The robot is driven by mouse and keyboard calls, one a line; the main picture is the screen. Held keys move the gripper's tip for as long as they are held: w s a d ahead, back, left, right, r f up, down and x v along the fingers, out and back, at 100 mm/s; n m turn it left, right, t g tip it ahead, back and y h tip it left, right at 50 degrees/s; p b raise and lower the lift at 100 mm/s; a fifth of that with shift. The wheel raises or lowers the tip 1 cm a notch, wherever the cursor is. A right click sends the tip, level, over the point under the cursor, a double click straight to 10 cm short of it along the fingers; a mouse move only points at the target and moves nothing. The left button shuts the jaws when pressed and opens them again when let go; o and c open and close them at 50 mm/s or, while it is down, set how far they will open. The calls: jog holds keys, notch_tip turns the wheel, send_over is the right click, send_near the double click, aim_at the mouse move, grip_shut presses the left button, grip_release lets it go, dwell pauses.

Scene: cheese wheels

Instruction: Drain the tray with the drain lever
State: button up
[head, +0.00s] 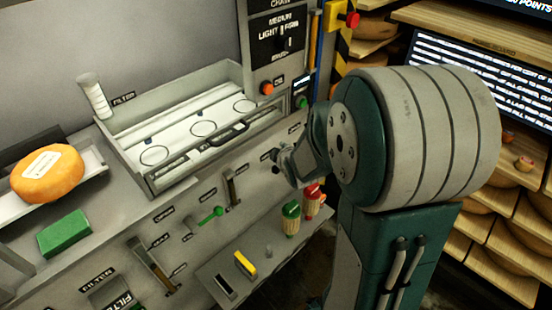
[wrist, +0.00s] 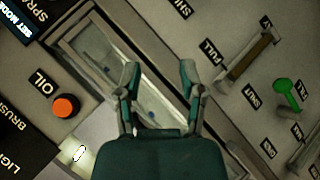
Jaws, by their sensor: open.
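The tray (head: 150,180) is a shallow grey rectangular basin with a pale floor marked by several dark rings. Part of it shows behind my fingers in the wrist view (wrist: 82,52). A slotted metal lever (head: 231,188) stands on the front panel, also in the wrist view (wrist: 246,58). Beside it is a green-handled lever (head: 212,215), also in the wrist view (wrist: 287,93). I cannot read which is the drain lever. My gripper (wrist: 160,75) is open and empty, its fingers apart; in the head view (head: 283,164) it is right of the slotted lever, not touching it.
An orange cheese wheel (head: 48,172) and a green block (head: 64,233) lie at left. Another slotted lever (head: 152,266) is lower left. A lower shelf holds a yellow block (head: 245,265) and two handled tools (head: 291,218). An orange button (wrist: 66,106) sits near the tray.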

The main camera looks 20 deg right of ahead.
jog(key=d+f+n+t+y, duration=0.1)
jog(key=d+f+n+t, duration=0.2)
jog(key=f, duration=0.5)
jog(key=d+f+n+t, duration=0.2)
jog(key=f+n, duration=0.3)
jog(key=f, duration=0.3)
jog(key=w, duration=0.3)
jog(key=w+f, duration=0.1)
jog(key=w, duration=0.7)
jog(key=shift+d+f, duration=0.3)
jog(key=shift+c, duration=0.3)
grip_shut()
